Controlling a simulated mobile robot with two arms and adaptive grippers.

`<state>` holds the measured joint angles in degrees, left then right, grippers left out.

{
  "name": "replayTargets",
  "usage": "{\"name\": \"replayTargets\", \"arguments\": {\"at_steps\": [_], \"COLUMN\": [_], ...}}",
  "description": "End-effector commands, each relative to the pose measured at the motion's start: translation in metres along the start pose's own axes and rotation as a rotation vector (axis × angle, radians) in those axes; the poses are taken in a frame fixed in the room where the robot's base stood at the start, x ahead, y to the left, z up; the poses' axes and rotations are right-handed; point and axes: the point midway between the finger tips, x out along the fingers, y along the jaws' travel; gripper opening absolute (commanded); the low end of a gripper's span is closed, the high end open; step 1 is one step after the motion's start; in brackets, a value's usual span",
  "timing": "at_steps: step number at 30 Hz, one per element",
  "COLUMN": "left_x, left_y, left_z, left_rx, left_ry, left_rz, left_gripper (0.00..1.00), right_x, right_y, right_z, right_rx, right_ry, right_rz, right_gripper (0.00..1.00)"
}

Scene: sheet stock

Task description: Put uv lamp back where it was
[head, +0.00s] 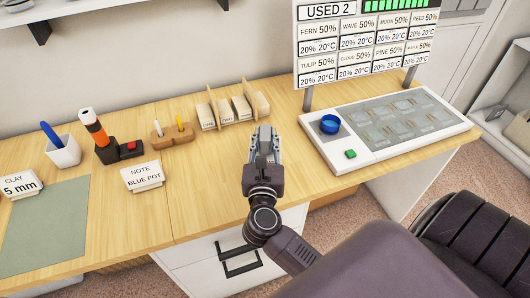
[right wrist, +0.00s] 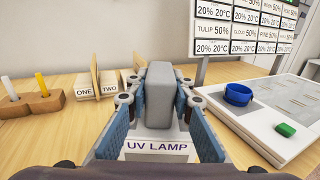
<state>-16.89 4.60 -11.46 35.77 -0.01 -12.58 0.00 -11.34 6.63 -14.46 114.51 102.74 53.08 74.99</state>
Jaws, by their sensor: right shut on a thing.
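My right gripper (head: 265,145) is over the front part of the wooden desk, left of the control panel. It is shut on a grey block-shaped thing, which I take for the uv lamp (right wrist: 159,95); in the head view it shows only as a small grey piece between the fingers. A white label reading "UV LAMP" (right wrist: 157,148) shows below the block in the right wrist view. I cannot tell whether the block touches the desk. My left gripper is not in view.
The control panel (head: 375,155) has a blue round pot (head: 330,124) and a green button (head: 351,154). A wooden rack (head: 225,120) with numbered cards stands behind the gripper. A "NOTE BLUE POT" card (head: 142,176) is on the left. Bare desk (head: 205,185) lies between.

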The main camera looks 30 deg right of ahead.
Motion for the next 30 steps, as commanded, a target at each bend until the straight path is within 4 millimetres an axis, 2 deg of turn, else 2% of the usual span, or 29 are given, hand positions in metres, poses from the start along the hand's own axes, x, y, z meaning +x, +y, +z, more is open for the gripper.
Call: {"name": "replayTargets", "arguments": {"at_steps": [5,13,26,27,30], "left_x": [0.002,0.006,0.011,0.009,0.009], "left_y": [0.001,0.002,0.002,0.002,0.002], "left_z": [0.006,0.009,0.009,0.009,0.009], "left_rx": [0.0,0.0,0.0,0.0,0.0], "left_ry": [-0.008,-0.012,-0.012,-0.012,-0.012], "left_rz": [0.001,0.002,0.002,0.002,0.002], "left_gripper": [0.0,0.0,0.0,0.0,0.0], "right_x": [0.001,0.001,0.001,0.001,0.0], "right_y": [0.0,0.0,0.0,0.0,0.0], "right_z": [-0.014,-0.051,-0.058,-0.058,-0.057], "right_rx": [-0.001,-0.002,0.002,0.001,0.001], "right_ry": [-0.002,-0.002,-0.003,-0.001,-0.001], "right_rz": [0.0,0.0,-0.001,-0.001,-0.001], "right_gripper": [0.0,0.0,0.0,0.24,0.35]}}
